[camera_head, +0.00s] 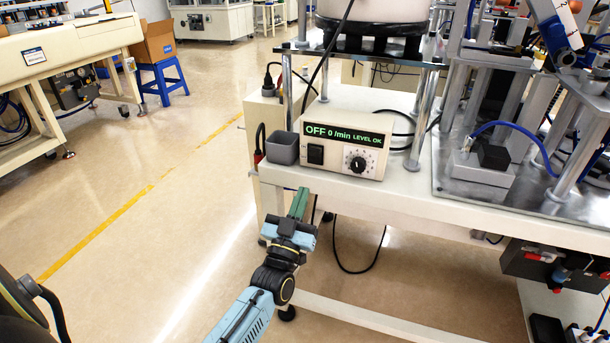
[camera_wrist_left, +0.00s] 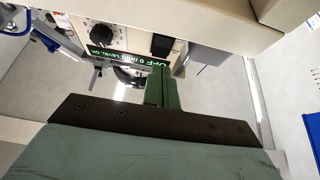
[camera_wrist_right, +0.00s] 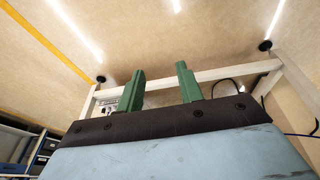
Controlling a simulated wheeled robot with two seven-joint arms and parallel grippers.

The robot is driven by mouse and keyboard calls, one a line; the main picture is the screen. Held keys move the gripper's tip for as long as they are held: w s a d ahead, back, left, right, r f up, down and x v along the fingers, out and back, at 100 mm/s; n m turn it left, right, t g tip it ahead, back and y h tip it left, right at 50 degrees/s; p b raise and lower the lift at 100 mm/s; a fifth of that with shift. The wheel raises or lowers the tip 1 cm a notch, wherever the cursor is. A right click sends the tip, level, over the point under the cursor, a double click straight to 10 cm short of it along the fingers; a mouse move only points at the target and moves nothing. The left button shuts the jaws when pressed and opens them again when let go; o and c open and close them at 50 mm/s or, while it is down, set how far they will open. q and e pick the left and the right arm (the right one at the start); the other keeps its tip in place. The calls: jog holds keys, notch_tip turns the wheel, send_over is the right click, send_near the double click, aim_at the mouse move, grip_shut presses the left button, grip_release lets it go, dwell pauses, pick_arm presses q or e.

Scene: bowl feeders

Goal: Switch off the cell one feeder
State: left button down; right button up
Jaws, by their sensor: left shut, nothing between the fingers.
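The feeder control box (camera_head: 338,118) is cream and stands on the bench's front edge in the head view. Its green display (camera_head: 345,135) reads "OFF 0 /min LEVEL OK". A black rocker switch (camera_head: 316,154) is at its lower left and a round dial (camera_head: 357,161) is to the right. My left gripper (camera_head: 299,200) is shut and empty, in front of and below the box. In the left wrist view its green fingers (camera_wrist_left: 162,90) are together, with the rocker switch (camera_wrist_left: 162,45) beyond them, apart. My right gripper (camera_wrist_right: 160,80) is open and empty, over the floor.
A grey open bin (camera_head: 283,148) stands left of the box on the bench (camera_head: 415,199). The feeder bowl (camera_head: 372,12) sits above on posts. A metal plate with machinery (camera_head: 465,187) is at right. A black cable (camera_head: 335,250) hangs below the bench.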

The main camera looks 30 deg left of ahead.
pick_arm(q)
jog(key=s+f, duration=0.2)
jog(key=s+d+f, duration=0.1)
jog(key=f, duration=0.1)
jog(key=shift+s, duration=0.4)
